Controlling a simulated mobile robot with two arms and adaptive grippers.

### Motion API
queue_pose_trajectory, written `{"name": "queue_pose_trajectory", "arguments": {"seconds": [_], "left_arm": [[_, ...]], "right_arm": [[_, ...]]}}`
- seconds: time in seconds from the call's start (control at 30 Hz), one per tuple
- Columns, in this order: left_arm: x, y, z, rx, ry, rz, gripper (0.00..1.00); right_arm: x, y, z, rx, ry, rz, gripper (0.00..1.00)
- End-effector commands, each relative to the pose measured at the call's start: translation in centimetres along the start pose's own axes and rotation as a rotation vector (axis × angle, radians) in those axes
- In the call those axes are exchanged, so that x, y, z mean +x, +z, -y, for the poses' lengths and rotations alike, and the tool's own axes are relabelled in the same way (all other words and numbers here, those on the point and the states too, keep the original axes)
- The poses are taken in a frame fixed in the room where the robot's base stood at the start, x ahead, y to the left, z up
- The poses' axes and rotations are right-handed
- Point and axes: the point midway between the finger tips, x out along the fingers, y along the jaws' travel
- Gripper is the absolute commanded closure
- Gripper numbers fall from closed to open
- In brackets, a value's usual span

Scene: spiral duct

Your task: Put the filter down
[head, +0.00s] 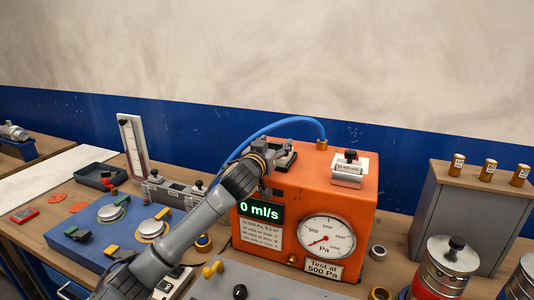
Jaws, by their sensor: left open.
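My left arm reaches in from the lower left, and its open gripper (291,148) is over the left part of the orange test box (335,195). A dark square fitting (283,163) shows just below the fingers on the box top; I cannot tell if they touch it. No filter can be made out for certain, and none shows in the gripper. The box's green display (260,211) reads 0 ml/s, and its round dial (326,237) is marked Pa. My right gripper is not in view.
A blue hose (265,127) arches behind my left gripper to the box. A clamp (350,169) sits on the box's right top. A blue fixture (85,240) is at left. Metal canisters (447,262) and a grey cabinet (455,215) with brass weights stand at right.

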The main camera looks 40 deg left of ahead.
Motion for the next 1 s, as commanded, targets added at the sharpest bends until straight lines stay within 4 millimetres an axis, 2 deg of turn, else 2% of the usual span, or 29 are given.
{"name": "queue_pose_trajectory", "arguments": {"seconds": [0.13,0.4,0.5,0.7,1.0], "left_arm": [[-2.5,0.5,-0.1,0.002,0.003,0.001,0.38],[-8.0,0.5,-0.1,0.001,0.003,0.0,0.38],[-9.6,0.3,-0.1,0.001,0.002,0.0,0.38],[-11.1,0.1,-0.1,0.0,0.002,0.0,0.38],[-11.2,0.1,0.0,0.0,0.001,0.001,0.38]], "right_arm": [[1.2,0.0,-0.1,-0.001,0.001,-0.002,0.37],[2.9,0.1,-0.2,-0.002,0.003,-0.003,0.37],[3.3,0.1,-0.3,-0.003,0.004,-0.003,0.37],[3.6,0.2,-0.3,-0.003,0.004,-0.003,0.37],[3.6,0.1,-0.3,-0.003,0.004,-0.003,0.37]]}}
